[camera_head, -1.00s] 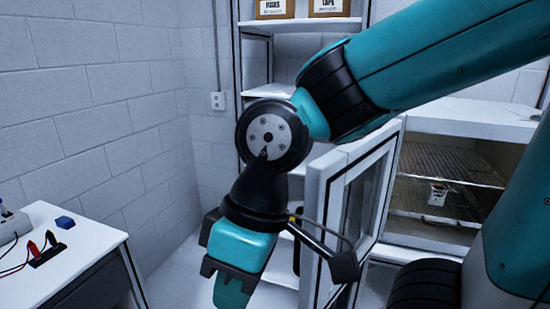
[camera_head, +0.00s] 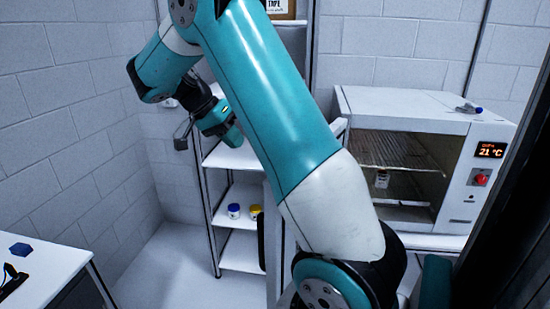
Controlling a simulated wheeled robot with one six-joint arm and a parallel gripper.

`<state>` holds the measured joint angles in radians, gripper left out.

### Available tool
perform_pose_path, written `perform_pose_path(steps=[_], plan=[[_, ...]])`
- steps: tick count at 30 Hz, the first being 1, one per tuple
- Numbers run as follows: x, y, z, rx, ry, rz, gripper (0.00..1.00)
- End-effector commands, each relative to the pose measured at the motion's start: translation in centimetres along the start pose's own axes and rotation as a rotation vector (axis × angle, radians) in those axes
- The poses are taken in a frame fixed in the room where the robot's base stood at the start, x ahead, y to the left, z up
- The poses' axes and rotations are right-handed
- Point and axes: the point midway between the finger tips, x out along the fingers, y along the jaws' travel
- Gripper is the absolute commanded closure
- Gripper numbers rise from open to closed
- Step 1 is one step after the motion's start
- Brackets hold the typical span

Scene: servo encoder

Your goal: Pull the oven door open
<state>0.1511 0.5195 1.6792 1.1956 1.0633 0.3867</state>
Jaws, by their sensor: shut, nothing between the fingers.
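The oven (camera_head: 425,110) is a white box at the right with a lit display reading 21 °C. Its front is uncovered, and wire racks show inside. The oven door (camera_head: 339,127) stands swung out to the left on the oven's left side. Most of it is hidden behind my arm, so its exact angle is hard to tell. My gripper (camera_head: 231,135) is at the upper left, in front of the shelf unit, apart from the door. It is shut and empty.
A small white container (camera_head: 382,179) sits inside the oven. A shelf unit (camera_head: 240,192) holding small jars (camera_head: 234,211) stands left of the oven. A white table (camera_head: 45,275) with a blue block (camera_head: 20,249) is at the lower left. Floor between is clear.

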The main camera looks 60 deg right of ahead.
Motion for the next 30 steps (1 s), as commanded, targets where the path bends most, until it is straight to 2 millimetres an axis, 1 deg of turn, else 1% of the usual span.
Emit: perform_pose_path(steps=[1,5,8,18,20,21,24,27,30], plan=[[0.1,0.2,-0.4,0.041,-0.004,0.02,1.0],[1.0,0.3,-0.7,0.083,-0.005,0.039,1.0],[2.4,0.4,-0.6,0.081,-0.006,0.04,1.0],[9.3,0.8,-0.6,0.077,-0.006,0.042,1.0],[10.4,0.9,-0.6,0.077,-0.007,0.04,1.0],[10.3,1.8,-0.7,0.079,-0.006,0.038,1.0],[10.9,3.0,-0.5,0.078,-0.006,0.036,1.0],[11.4,3.8,-0.4,0.078,-0.005,0.037,1.0],[11.8,4.2,-0.3,0.078,-0.005,0.035,1.0]])
